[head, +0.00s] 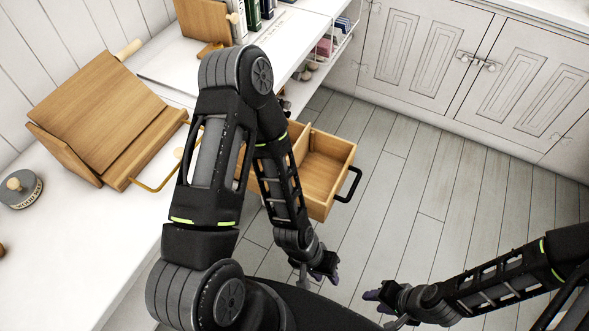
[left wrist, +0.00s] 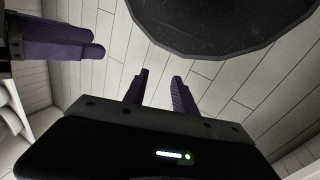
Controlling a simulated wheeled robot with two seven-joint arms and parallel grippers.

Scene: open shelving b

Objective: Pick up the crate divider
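A light wooden crate (head: 326,203) with a black handle juts out from under the counter, over the floor. A thin upright wooden panel, which looks like the crate divider (head: 301,144), stands inside it. My left arm crosses in front of the crate and hides its left part. My left gripper (head: 327,270) is below and in front of the crate, apart from it. In the left wrist view its two purple fingers (left wrist: 158,92) are apart with nothing between them. My right gripper (head: 374,296) is over the floor at lower right, away from the crate; its finger gap is unclear.
On the left counter are a wooden slanted box (head: 95,115), a grey round lidded container (head: 20,188) and a yellow wire handle or rack (head: 160,182). A wire basket (head: 335,40) hangs at the counter's far end. White cabinets (head: 430,60) stand behind. The plank floor is clear.

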